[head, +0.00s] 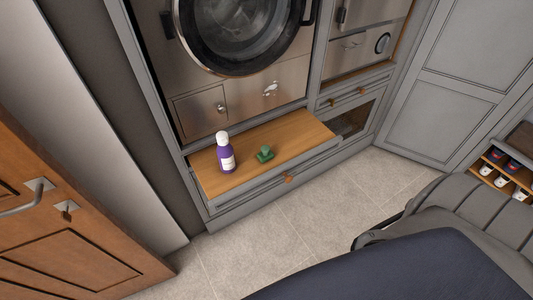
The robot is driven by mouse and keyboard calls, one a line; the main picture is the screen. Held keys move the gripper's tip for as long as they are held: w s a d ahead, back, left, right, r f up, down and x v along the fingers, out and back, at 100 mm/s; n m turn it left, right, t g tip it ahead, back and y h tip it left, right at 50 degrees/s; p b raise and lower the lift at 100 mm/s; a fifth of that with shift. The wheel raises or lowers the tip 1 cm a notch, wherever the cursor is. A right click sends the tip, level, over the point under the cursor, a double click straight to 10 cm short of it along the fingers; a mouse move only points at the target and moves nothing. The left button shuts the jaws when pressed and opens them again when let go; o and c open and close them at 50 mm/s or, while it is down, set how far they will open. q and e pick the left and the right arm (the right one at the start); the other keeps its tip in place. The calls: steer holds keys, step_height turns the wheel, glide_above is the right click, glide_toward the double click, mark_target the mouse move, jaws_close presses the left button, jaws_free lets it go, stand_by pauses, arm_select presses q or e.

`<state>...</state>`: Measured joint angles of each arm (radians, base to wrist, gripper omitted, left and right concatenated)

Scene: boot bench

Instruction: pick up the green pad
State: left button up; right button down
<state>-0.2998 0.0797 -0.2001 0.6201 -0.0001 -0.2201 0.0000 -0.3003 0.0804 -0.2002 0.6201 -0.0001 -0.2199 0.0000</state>
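The green pad (265,154) is small and lies on the wooden top of a pulled-out shelf (290,132) below the washing machine. A purple bottle with a white cap (226,153) stands upright to its left, a short gap apart. Neither of my grippers shows in the head view. Nothing touches or covers the pad.
A washing machine (243,30) sits above and behind the shelf. A wooden door (70,215) stands at the left, grey cabinets (455,60) at the right. A shoe rack (500,178) is at the far right. The tiled floor (300,215) in front is clear.

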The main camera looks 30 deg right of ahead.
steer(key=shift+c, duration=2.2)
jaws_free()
